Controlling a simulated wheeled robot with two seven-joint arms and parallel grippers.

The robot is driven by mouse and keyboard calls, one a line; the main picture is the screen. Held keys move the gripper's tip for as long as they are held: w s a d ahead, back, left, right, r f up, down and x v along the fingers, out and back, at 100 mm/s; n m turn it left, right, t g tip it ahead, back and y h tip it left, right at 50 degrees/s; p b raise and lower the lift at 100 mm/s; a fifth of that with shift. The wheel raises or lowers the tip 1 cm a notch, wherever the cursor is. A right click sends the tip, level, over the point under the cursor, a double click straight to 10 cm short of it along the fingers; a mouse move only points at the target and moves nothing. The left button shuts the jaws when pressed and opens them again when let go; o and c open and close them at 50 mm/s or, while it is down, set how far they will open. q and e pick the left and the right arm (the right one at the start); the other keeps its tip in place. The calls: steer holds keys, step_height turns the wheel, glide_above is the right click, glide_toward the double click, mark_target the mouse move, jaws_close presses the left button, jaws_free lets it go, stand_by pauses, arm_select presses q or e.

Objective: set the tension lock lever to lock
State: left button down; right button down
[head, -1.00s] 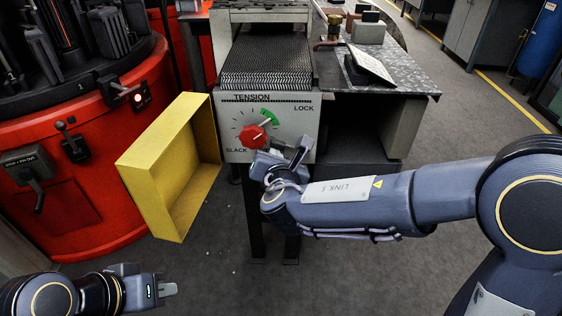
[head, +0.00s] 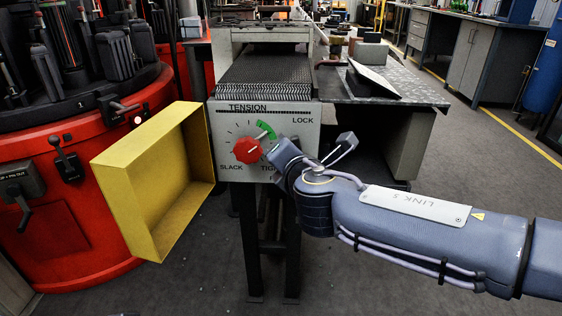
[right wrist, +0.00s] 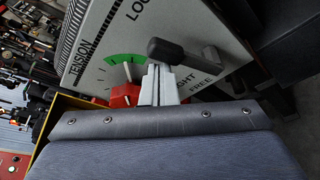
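The tension panel (head: 262,112) faces me below the ribbed bed. Its red knob (head: 247,150) has its pointer toward the green band. The right wrist view shows the lock lever (right wrist: 182,51), a black handle with a rounded end, between the LOCK and FREE markings. In the head view my right gripper hides it. My right gripper (right wrist: 157,78) looks shut, with its pale fingertips close beside the lever's rounded end, on the red knob's side. I see nothing between the fingers; whether they touch the lever I cannot tell. My left gripper is out of view.
An open yellow box (head: 150,190) stands just left of the panel. A red round machine (head: 60,220) with black levers fills the left. A grey bench (head: 385,85) with loose parts stands behind on the right. Floor is clear at the front.

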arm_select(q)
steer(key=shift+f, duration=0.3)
arm_select(e)
steer(key=shift+d+r, duration=0.3)
steer(key=shift+d, duration=0.5)
arm_select(q)
steer(key=shift+b, duration=0.3)
arm_select(e)
steer(key=shift+w+d+r, duration=0.1)
steer(key=shift+d, duration=0.25)
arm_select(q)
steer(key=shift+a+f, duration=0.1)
arm_select(e)
steer(key=shift+a, duration=0.1)
